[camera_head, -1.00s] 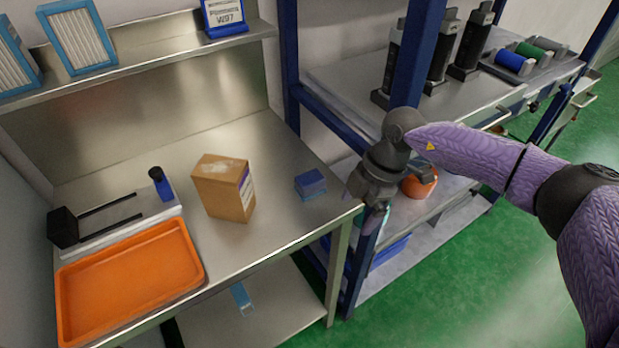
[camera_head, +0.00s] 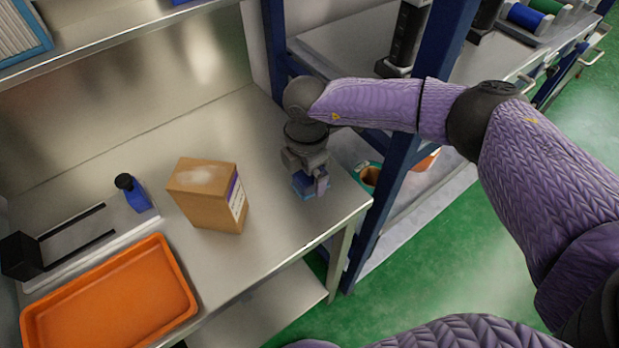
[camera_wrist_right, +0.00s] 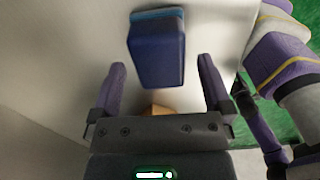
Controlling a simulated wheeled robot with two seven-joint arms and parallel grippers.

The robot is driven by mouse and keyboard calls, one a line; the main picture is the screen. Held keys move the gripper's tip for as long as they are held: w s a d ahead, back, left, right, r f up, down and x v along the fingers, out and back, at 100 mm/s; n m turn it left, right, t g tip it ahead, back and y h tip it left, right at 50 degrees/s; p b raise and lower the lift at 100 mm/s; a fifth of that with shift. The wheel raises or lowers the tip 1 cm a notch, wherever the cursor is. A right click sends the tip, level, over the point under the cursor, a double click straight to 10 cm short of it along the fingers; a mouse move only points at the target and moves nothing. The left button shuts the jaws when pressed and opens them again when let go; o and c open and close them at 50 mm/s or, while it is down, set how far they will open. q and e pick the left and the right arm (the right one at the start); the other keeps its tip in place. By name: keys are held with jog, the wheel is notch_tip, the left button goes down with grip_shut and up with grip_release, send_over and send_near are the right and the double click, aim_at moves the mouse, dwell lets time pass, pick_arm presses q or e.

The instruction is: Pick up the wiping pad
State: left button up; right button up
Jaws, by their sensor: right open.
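The wiping pad (camera_head: 304,184) is a small blue block with a lighter blue base, lying on the steel bench near its right end. In the right wrist view the pad (camera_wrist_right: 157,52) sits just ahead of the fingertips, roughly midway between their lines. My right gripper (camera_head: 309,182) is over the pad in the head view and partly hides it. In the right wrist view my right gripper (camera_wrist_right: 160,66) is open, with nothing between its fingers. I cannot tell its height above the bench. My left gripper is not in view.
A cardboard box (camera_head: 208,196) stands left of the pad on the bench (camera_head: 262,235). A blue rack post (camera_head: 405,140) rises close to my right arm.

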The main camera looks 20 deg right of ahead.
notch_tip(320, 180, down, 2)
jog(key=shift+f, duration=0.1)
jog(key=c, duration=1.2)
notch_tip(320, 180, up, 10)
jog(key=shift+f+p, duration=0.15)
jog(key=shift+p, duration=0.9)
jog(key=shift+r, duration=0.25)
